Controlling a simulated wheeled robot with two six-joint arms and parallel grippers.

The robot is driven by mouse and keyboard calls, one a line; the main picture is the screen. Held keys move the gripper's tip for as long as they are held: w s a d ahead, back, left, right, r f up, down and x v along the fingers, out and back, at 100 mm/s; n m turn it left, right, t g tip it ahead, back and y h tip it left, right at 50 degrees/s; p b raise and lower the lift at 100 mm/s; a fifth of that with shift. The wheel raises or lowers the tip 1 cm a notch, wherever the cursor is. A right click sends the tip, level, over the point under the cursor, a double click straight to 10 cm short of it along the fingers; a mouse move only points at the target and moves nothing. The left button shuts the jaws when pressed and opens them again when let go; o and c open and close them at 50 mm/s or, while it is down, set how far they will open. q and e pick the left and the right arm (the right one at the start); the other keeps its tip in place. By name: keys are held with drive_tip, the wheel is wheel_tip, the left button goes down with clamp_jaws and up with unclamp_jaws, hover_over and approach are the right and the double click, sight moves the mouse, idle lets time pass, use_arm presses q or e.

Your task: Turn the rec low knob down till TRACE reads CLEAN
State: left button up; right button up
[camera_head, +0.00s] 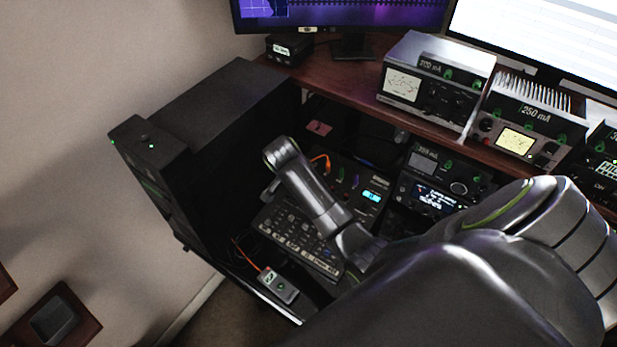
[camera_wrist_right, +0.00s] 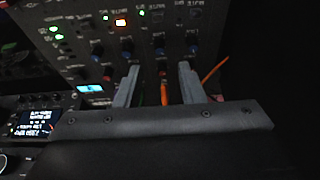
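My right gripper (camera_wrist_right: 158,75) is open in the right wrist view, its two grey fingers apart in front of a dark knob panel (camera_wrist_right: 75,30). Several blue-capped knobs, one a blue knob (camera_wrist_right: 127,46), sit nearby. In the head view my right arm reaches down into the desk recess and its fingers are hidden. No readable TRACE wording shows. My left gripper is out of view.
An orange cable (camera_wrist_right: 210,70) passes beside the right finger. A mixer (camera_head: 290,230) lies below my arm, beside a dark cabinet (camera_head: 215,115). Metered units (camera_head: 435,85) stand on the desk.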

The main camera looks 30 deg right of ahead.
drive_tip(key=x, duration=0.5)
drive_tip(key=shift+d, duration=0.1)
drive_tip(key=shift+x, duration=0.75)
clamp_jaws()
